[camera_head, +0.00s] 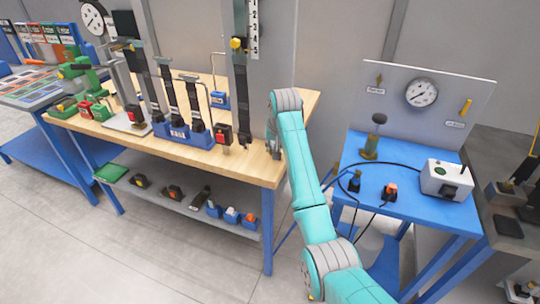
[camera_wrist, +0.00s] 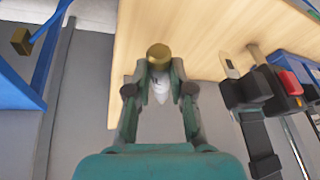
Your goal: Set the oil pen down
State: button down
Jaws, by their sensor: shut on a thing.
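The wooden bench top (camera_wrist: 198,48) lies behind the pen, near the bench edge. In the head view my gripper (camera_head: 273,143) is at the right end of the wooden bench (camera_head: 258,166), mostly hidden by my arm. The pen cannot be made out there. I cannot tell whether the pen touches the bench top.
A red-and-black buckle (camera_head: 223,133) and strap stand left of my gripper; a blue holder (camera_head: 180,131) with several dark straps is farther left. A blue table (camera_head: 405,200) with a gauge panel (camera_head: 440,97) stands to the right, across a gap.

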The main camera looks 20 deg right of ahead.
aim_at(273, 165)
jog(key=shift+f, duration=2.55)
jog(key=shift+f, duration=0.25)
jog(key=c, duration=1)
grip_release()
jog(key=shift+r, duration=0.45)
jog(key=v, duration=1.1)
jog(key=shift+s+r, duration=0.25)
jog(key=shift+r, duration=0.05)
